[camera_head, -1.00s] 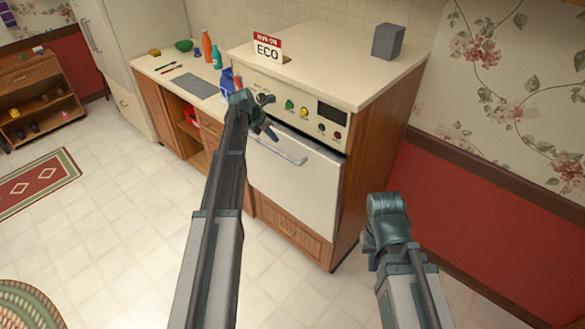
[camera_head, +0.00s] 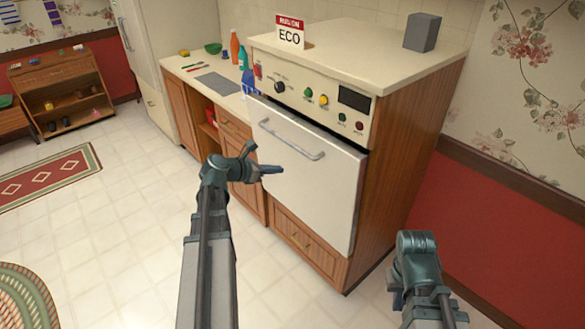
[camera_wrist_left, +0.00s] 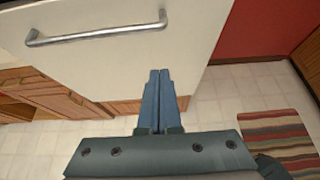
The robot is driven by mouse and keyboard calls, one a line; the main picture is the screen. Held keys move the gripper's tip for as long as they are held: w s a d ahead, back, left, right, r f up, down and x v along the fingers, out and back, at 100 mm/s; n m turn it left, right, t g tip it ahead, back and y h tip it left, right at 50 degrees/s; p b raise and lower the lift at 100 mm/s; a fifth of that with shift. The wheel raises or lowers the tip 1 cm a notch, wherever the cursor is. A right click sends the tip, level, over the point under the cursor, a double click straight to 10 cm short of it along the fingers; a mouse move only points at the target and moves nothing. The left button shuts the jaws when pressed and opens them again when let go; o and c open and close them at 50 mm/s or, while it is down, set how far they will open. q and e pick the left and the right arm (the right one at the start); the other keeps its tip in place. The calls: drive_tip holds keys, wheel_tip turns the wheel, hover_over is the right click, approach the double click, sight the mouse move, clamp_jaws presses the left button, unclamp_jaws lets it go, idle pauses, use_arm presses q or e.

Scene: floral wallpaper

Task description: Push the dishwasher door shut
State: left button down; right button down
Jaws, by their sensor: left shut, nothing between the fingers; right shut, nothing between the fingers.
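The dishwasher door (camera_head: 310,185) is a white panel with a metal bar handle (camera_head: 292,140), below the control panel (camera_head: 315,100). It stands nearly upright, with a thin dark gap along its top and right edges. My left gripper (camera_head: 278,175) is shut and empty, in front of the door's left part and below the handle. The left wrist view shows its closed fingers (camera_wrist_left: 156,78) over the door's lower area (camera_wrist_left: 185,58); contact cannot be told. My right gripper (camera_head: 398,299) is shut and empty, low at the right, in front of the cabinet's side.
Wooden cabinets (camera_head: 233,155) adjoin at left. The tiled floor (camera_head: 120,215) is open. A striped rug (camera_wrist_left: 278,140) shows in the wrist view.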

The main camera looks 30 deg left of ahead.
use_arm(q)
drive_tip(key=w+r+b+x, duration=0.1)
drive_tip(key=r+b+x, duration=0.1)
drive_tip(key=x, duration=1)
drive_tip(key=shift+w+d+r+b, duration=0.15)
drive_tip(key=shift+d+b, duration=0.25)
drive_tip(key=shift+b, duration=0.05)
